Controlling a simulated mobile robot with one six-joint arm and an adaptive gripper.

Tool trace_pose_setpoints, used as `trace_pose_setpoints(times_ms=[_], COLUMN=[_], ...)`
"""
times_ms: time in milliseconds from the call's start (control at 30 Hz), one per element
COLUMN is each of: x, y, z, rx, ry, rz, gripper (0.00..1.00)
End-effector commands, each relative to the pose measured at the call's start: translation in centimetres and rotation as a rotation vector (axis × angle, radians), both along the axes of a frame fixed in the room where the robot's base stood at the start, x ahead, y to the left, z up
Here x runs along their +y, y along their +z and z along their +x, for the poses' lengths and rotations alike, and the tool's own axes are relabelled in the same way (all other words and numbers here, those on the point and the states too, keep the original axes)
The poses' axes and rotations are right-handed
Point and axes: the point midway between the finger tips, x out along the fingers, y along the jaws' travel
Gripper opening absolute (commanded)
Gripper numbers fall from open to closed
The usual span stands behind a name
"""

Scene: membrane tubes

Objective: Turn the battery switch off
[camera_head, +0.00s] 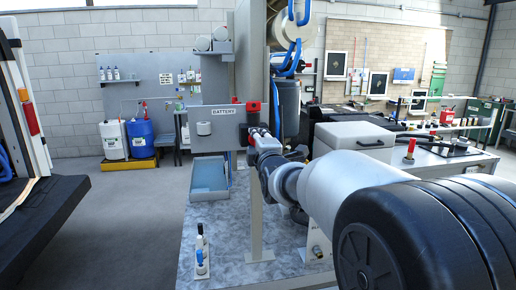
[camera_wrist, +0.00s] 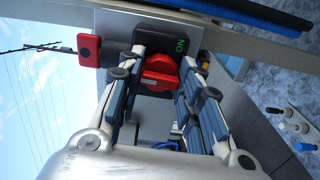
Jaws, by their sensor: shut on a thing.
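The battery switch has a red knob (camera_wrist: 160,72) on a black base, with a green "ON" mark (camera_wrist: 180,44) beside it in the wrist view. In the head view my gripper (camera_head: 257,133) is small and close to the panel, and the fingers partly hide the knob. The knob's exact angle is hard to read.
A second red part (camera_wrist: 88,50) with a black piece is left of the switch in the wrist view. Blue hoses (camera_head: 292,60) hang right of the post.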

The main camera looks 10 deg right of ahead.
Motion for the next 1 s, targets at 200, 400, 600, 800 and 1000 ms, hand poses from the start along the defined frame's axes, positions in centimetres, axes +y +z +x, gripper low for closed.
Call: trace_pose_setpoints(times_ms=[200,400,600,800,1000], x=[0.00,0.01,0.01,0.00,0.00], y=[0.13,0.19,0.21,0.20,0.11], z=[0.00,0.01,0.01,0.01,0.00], rx=[-0.003,-0.003,-0.004,-0.004,-0.002], ry=[0.000,0.000,0.000,0.000,0.000], rz=[-0.051,-0.064,-0.064,-0.063,-0.062], gripper=[0.09,0.09,0.09,0.41,0.54])
